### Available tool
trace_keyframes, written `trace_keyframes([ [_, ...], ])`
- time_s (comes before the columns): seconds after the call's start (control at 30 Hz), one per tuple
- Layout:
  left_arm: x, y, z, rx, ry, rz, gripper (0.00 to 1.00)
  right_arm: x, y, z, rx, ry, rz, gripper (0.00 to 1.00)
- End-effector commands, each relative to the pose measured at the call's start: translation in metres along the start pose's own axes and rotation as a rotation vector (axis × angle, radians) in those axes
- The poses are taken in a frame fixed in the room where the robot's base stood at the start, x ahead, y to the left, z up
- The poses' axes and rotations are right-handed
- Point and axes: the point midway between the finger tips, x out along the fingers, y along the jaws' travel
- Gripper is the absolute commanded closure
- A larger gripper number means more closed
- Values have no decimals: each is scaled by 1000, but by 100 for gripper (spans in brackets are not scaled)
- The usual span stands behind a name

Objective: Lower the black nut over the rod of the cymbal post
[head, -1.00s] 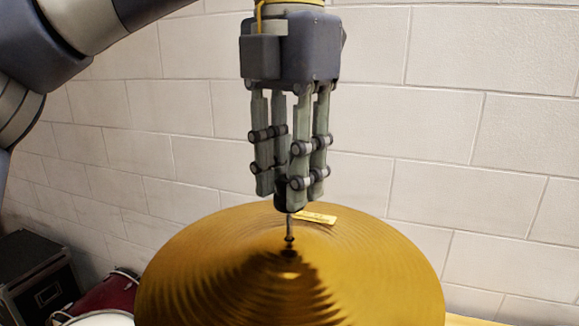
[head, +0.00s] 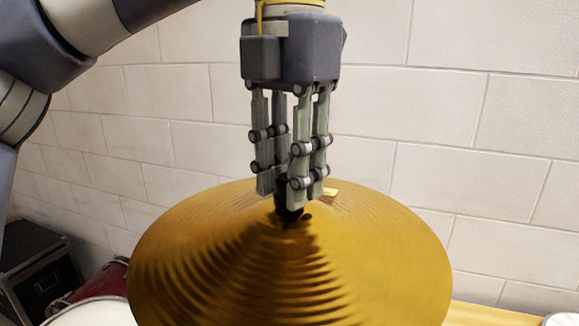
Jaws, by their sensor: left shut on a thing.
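My left gripper (head: 289,192) points straight down over the middle of the gold cymbal (head: 290,270). It is shut on the black nut (head: 288,212), whose lower part shows below the fingertips. The nut sits right at the top of the cymbal's bell, over the spot of the cymbal post. The thin rod of the post no longer shows; the nut, fingers and cymbal hide it. I cannot tell whether the nut touches the cymbal. My right gripper is not in view.
A black case (head: 38,270) and a red drum (head: 95,295) stand at the lower left. A pale brick wall (head: 450,110) is behind. The air around the gripper is clear.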

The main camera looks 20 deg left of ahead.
Motion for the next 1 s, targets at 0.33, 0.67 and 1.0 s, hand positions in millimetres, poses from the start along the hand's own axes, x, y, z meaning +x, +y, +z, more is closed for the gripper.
trace_keyframes([
  [0.33,0,0,0,0,0,0,64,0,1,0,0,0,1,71],
  [0.67,0,0,0,0,0,0,49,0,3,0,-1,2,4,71],
  [1.0,-27,-1,0,-3,-5,1,49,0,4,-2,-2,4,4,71],
])
